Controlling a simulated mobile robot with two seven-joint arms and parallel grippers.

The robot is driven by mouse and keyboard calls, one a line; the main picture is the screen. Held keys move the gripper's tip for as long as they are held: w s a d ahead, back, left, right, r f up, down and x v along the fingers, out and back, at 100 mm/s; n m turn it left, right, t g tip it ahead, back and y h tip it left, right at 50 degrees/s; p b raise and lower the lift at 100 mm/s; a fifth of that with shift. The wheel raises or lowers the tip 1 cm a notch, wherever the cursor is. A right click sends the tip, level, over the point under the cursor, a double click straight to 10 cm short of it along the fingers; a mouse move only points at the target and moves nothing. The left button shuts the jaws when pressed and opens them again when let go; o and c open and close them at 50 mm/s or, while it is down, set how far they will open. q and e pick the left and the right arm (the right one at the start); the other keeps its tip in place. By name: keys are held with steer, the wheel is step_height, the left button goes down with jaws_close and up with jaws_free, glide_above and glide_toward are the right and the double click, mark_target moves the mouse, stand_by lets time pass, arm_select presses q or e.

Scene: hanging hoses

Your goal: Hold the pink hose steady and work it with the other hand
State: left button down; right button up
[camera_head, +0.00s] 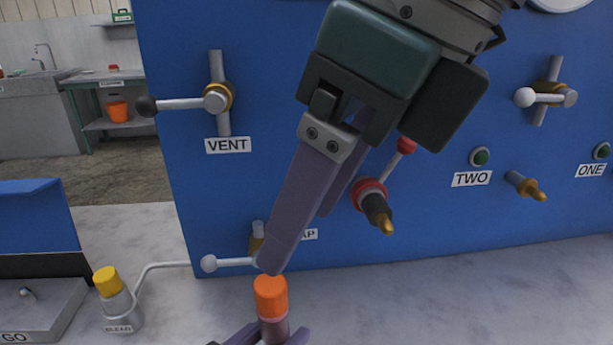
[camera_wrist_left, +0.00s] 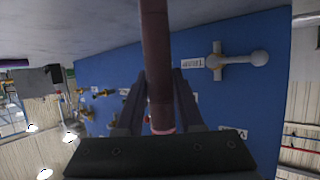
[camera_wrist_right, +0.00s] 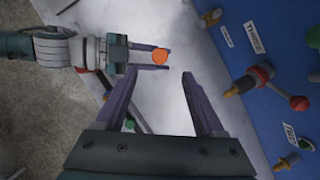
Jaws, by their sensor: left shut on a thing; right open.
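The pink hose (camera_head: 274,329) shows at the bottom of the head view, with an orange cap (camera_head: 270,295) on its upper end. My left gripper (camera_head: 277,335) is shut on the hose just below the cap. In the left wrist view the hose (camera_wrist_left: 156,50) runs between the fingers, looking dull brown-pink. My right gripper (camera_head: 298,238) reaches down from above, open and empty, its fingertips a little above the cap. In the right wrist view the orange cap (camera_wrist_right: 160,56) lies just beyond and between the open fingertips (camera_wrist_right: 160,78), apart from them. The hose below it is mostly hidden there.
A blue panel (camera_head: 180,180) stands behind, with a VENT valve (camera_head: 217,98), a red-ringed port (camera_head: 372,200) and ports labelled TWO (camera_head: 525,185) and ONE. A yellow-capped BLEED bottle (camera_head: 118,300) and a tray (camera_head: 40,310) stand at left. The grey worktop at right is clear.

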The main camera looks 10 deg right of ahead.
mark_target(271, 284)
steer(key=x, duration=1)
steer(key=shift+f, duration=0.1)
jaws_close()
jaws_free()
steer(key=shift+s, duration=0.1)
stand_by(0.3)
